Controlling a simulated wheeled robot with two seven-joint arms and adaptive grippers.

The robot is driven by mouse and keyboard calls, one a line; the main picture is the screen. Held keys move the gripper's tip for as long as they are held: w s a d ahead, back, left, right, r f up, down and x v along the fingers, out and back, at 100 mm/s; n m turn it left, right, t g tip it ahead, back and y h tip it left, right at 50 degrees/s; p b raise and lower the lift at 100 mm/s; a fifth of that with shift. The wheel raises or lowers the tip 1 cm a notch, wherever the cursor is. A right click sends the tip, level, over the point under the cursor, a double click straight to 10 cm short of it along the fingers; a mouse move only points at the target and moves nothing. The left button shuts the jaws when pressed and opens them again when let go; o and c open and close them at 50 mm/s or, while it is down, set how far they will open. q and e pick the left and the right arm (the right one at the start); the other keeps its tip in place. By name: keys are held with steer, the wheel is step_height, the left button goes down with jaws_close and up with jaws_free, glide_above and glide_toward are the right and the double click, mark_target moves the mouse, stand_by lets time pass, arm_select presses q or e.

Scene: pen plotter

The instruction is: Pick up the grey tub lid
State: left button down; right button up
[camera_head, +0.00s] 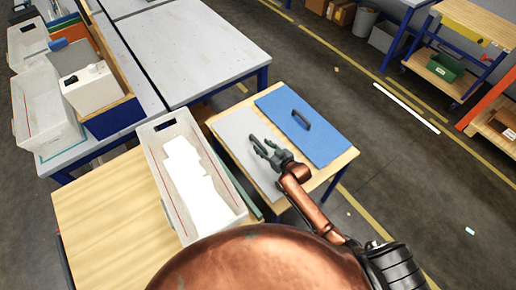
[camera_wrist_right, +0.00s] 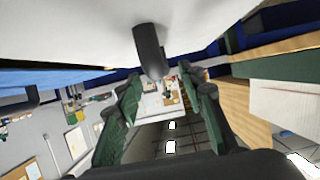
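The grey tub lid (camera_head: 237,129) lies flat on the small wooden-topped table, left of a blue lid (camera_head: 323,139) with a dark handle. My right gripper (camera_head: 263,149) is over the grey lid's right side. In the right wrist view the grey lid's pale face (camera_wrist_right: 70,30) fills the top, and its dark handle (camera_wrist_right: 150,52) sticks out from it. The gripper's green fingers (camera_wrist_right: 166,95) are apart, one on each side of the handle's line; I cannot tell whether they touch it. In the head view the gripper hides this handle. My left gripper is out of view.
A long pale tub (camera_head: 154,138) with white contents stands left of the lids on a wooden table (camera_head: 105,215). A grey bench (camera_head: 190,55) is behind, with more tubs (camera_head: 40,100) at far left.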

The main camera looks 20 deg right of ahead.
mark_target(260, 145)
steer(key=x, duration=0.4)
steer(key=shift+w+f, duration=0.1)
steer(key=shift+c, duration=0.2)
jaws_close()
